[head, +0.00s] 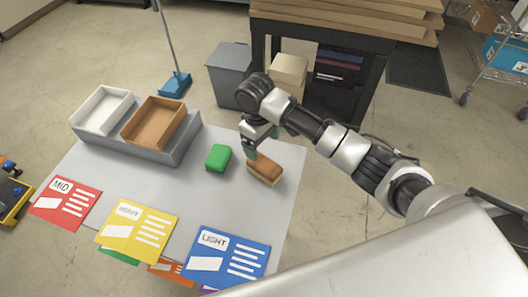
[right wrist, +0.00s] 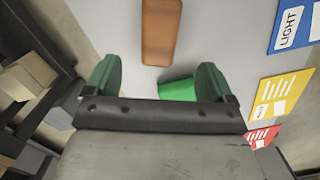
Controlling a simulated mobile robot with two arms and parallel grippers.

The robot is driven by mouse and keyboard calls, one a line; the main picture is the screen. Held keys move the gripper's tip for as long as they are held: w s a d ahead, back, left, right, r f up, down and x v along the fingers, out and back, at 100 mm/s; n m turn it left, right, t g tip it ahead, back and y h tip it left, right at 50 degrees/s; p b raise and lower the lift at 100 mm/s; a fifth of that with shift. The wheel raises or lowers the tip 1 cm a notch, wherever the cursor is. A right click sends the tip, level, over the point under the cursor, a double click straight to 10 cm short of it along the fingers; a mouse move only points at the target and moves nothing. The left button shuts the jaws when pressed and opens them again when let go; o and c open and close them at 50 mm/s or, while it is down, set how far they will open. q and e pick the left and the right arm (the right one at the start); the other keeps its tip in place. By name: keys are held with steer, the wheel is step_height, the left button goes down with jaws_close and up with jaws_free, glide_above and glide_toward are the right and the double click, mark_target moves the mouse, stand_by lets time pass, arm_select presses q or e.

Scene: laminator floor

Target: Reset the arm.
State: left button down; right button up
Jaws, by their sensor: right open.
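My right gripper (head: 264,144) is open and empty above the table (head: 205,195), near a brown block (head: 265,168) with a paler lower side. In the right wrist view the green fingertips (right wrist: 155,78) stand wide apart. The brown block (right wrist: 160,32) lies beyond them there. A green block (head: 218,157) lies on the table left of the brown one. In the right wrist view the green block (right wrist: 178,89) shows between the fingers, partly hidden by the gripper body. My right arm reaches in from the right. My left gripper does not show.
A grey holder with a white tray (head: 103,120) and a brown tray (head: 175,140) stands at the table's back left. Red (head: 65,200), yellow (head: 150,225) and blue (head: 240,262) cards lie along the front. A grey bin (head: 225,75) and dark workbench (head: 355,45) stand behind.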

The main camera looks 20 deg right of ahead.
steer(key=shift+r, duration=0.25)
stand_by(0.3)
